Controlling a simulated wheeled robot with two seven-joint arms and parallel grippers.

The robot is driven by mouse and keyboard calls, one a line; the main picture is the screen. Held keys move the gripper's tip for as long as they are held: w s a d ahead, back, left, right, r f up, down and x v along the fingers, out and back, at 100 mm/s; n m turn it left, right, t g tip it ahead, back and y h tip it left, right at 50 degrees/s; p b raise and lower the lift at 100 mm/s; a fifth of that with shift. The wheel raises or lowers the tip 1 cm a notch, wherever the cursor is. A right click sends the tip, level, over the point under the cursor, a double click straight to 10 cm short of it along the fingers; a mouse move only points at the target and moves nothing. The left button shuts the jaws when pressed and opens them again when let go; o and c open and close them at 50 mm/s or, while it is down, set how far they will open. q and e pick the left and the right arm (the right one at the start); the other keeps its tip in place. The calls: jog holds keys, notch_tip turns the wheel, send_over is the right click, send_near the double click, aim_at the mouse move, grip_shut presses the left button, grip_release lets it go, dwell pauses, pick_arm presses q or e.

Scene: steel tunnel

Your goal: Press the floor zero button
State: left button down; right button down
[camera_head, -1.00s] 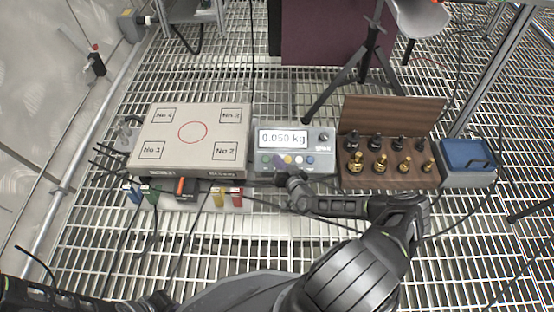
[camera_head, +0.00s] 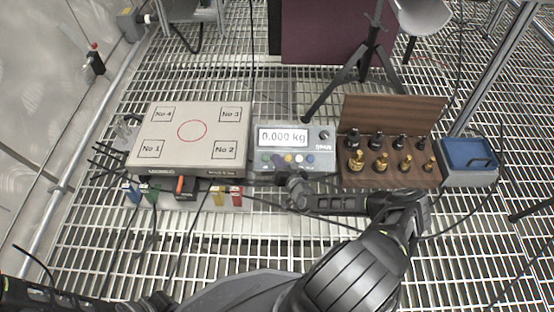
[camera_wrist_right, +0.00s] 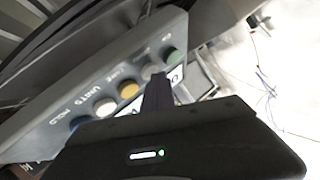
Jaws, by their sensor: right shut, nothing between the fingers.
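The grey weighing indicator (camera_head: 330,166) stands mid-view in the head view. Its display (camera_head: 283,138) reads 0.000 kg. A row of round buttons runs below it. In the right wrist view they are green (camera_wrist_right: 173,56), grey (camera_wrist_right: 150,71), yellow (camera_wrist_right: 128,90), white (camera_wrist_right: 105,106) and blue (camera_wrist_right: 79,123). I cannot read the label by the grey one. My right gripper (camera_head: 284,178) is shut and empty at the indicator's front edge. In the wrist view its dark fingertips (camera_wrist_right: 157,92) reach the panel by the grey button; I cannot tell whether they touch it. My left gripper is out of view.
The weighing platform (camera_head: 192,131), marked No 1 to No 4, stands left of the indicator. A wooden rack (camera_head: 392,108) with black and brass weights stands right of it, then a blue-lidded box (camera_head: 469,153). Coloured connectors (camera_head: 227,196) and cables lie in front. A tripod (camera_head: 366,65) stands behind.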

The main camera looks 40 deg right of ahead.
dwell(0.4)
jog(key=shift+s+a+r+p, duration=0.1)
jog(key=shift+s+r+p, duration=0.1)
jog(key=shift+r+p, duration=0.15)
notch_tip(320, 180, up, 5)
jog(key=s+a+p, duration=0.2)
jog(key=p, duration=0.3)
jog(key=shift+s+p, duration=0.4)
dwell(0.6)
